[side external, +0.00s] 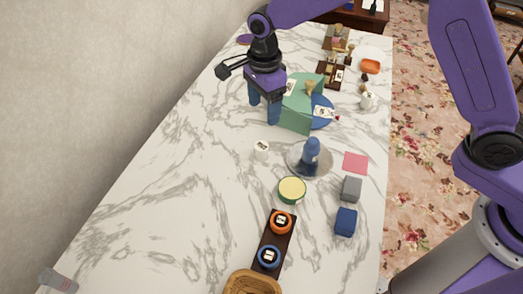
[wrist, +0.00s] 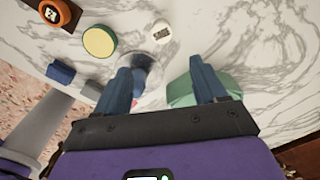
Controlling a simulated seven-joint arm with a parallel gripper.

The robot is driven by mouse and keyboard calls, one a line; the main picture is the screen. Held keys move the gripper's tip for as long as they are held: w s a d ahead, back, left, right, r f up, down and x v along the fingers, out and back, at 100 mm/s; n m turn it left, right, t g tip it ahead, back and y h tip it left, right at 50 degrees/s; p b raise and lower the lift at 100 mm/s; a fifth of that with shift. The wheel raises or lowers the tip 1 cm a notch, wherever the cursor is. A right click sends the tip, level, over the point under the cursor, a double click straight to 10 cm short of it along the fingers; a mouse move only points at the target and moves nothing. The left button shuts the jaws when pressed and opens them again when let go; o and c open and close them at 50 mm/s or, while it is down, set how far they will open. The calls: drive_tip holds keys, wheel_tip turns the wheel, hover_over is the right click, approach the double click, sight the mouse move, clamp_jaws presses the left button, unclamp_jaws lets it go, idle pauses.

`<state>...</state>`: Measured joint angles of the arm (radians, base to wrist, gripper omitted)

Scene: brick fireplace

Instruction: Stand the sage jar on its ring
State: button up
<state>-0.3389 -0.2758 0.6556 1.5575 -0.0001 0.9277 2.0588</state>
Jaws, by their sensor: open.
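The sage jar (side external: 261,150) is small and white with a dark-lettered label. A dark board (side external: 264,238) at the front bears an orange round piece (side external: 280,221) and a blue round piece (side external: 269,257), each with a dark label. I cannot tell which ring is the sage jar's.
A clear dish with a blue bottle-like object (side external: 311,152) stands right of the jar. A yellow-topped green tin (side external: 292,190) is in front. A green block (side external: 297,103), a grey block (side external: 351,188) and a blue block (side external: 346,222) stand nearby. The left counter is mostly clear.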

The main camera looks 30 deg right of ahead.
hover_over(262, 145)
drive_tip(key=f, duration=0.9)
drive_tip(key=shift+s+d+f, duration=0.1)
drive_tip(key=shift+s+d, duration=0.05)
drive_tip(key=shift+s, duration=0.15)
drive_tip(key=shift+w+f, duration=0.2)
drive_tip(key=shift+f, duration=2.85)
drive_tip(key=c, duration=1.3)
drive_tip(key=shift+o, duration=0.2)
drive_tip(key=shift+r, duration=0.15)
